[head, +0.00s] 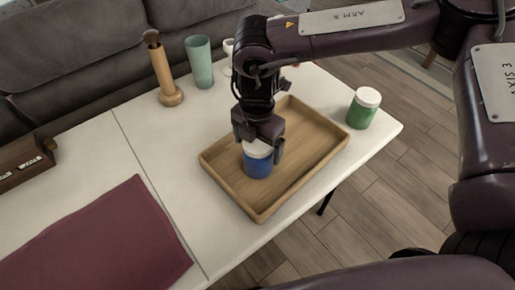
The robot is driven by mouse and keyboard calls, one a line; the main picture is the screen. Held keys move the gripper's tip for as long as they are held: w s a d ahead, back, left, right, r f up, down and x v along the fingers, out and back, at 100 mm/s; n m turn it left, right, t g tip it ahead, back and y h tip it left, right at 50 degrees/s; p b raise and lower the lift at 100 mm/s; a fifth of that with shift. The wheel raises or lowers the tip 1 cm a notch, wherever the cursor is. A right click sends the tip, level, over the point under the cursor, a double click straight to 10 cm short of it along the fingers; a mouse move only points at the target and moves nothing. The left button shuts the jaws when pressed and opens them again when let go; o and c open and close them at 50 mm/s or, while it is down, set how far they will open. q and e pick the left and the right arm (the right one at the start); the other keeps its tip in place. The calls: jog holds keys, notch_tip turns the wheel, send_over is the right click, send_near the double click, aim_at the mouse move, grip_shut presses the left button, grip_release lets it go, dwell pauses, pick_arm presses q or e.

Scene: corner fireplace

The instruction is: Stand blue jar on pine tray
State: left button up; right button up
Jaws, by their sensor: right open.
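The blue jar (257,164), with a white lid, stands upright inside the pine tray (228,190), in the tray's left half. The tray is a shallow wooden tray on the white table. My right gripper (259,140) is directly above the jar, with its fingers open at either side of the white lid. I cannot tell whether a finger touches the lid. The gripper hides part of the lid and part of the tray's far side. My left gripper is not in view.
A green jar (362,108) with a white lid stands right of the tray near the table edge. A teal cup (199,62), a wooden pepper mill (166,75) and a white mug (228,50) stand at the back. A maroon mat (105,243) lies front left, a wooden box (25,160) far left.

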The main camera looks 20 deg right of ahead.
notch_tip(320, 180, up, 8)
jog(key=shift+r, duration=0.85)
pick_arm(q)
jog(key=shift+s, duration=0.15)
